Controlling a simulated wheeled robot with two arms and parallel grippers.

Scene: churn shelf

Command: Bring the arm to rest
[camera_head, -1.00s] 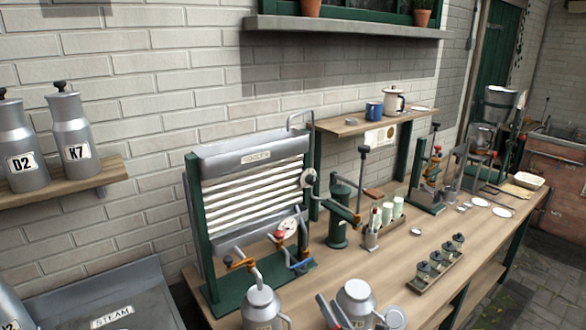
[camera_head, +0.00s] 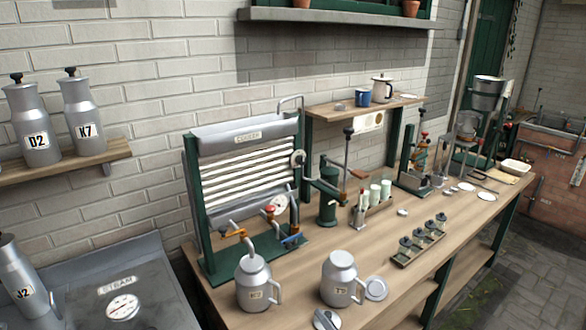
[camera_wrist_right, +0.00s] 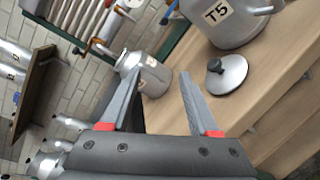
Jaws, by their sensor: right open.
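The T5 can (camera_wrist_right: 225,20) stands upright on the bench beyond the fingers, at the upper right of that view. A round lid with a black knob (camera_wrist_right: 227,74) lies beside it on the bench, clear of the fingers. My left gripper is in neither view.
Another can (camera_head: 253,287) stands under the cooler (camera_head: 250,175). Cans D2 (camera_head: 32,125) and K7 (camera_head: 83,120) are on the wall shelf.

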